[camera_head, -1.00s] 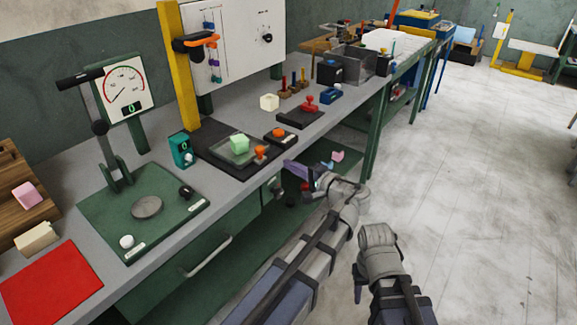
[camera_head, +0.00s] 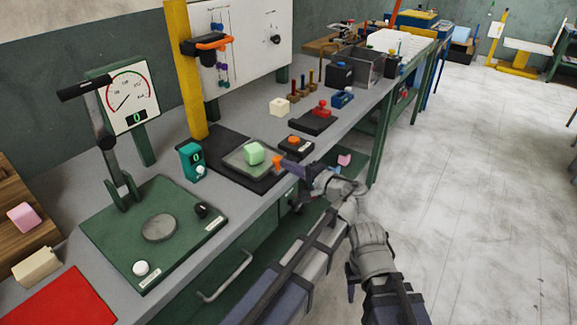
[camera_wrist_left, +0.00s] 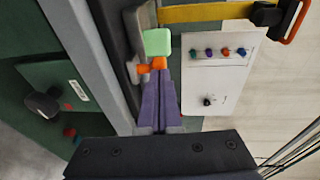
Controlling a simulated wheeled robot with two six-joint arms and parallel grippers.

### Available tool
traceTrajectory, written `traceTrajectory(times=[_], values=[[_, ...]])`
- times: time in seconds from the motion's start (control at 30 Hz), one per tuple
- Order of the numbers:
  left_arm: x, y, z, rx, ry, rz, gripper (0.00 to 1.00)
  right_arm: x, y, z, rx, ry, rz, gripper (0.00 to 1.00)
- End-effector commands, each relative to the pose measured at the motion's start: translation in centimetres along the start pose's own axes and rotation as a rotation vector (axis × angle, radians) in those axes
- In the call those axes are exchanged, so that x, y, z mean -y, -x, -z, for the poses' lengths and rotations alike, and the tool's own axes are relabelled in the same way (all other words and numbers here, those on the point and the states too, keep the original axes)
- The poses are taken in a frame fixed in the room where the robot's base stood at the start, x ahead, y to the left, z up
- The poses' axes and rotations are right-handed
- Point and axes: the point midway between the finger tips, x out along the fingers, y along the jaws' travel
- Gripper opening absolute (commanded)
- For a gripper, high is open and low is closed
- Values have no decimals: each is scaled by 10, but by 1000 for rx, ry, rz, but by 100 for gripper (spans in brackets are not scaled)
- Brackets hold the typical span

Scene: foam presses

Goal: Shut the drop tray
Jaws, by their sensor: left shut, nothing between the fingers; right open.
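A flat grey tray (camera_head: 236,160) carries a pale green foam block (camera_head: 254,153) on the dark base of the yellow-column press. An orange knob (camera_head: 278,161) is at its front right corner. My left gripper (camera_head: 287,166) is shut and empty, its purple fingertips at the knob. In the left wrist view the shut fingers (camera_wrist_left: 159,82) point at the orange knob (camera_wrist_left: 151,66), with the green block (camera_wrist_left: 157,42) just beyond; contact is unclear. No readable label shows which part is the drop tray. My right gripper (camera_head: 352,278) is open and low beside the bench.
An orange button box (camera_head: 294,146) and a teal counter (camera_head: 191,161) flank the tray. The yellow column (camera_head: 184,70) stands behind. A green panel with a dark knob (camera_wrist_left: 41,106) shows below the bench edge.

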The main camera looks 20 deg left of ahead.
Motion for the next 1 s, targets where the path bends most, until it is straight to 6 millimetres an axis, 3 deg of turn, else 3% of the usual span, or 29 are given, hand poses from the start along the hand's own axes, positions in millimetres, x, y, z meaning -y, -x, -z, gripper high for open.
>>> traceTrajectory(times=[0.17,0.7,1.0], values=[[2,-17,-3,3,0,0,0,0,0,0,0,0,0,47],[15,-122,-19,3,1,0,0,0,0,0,0,0,0,47],[18,-151,-24,0,0,0,0,0,0,0,0,0,0,47]])
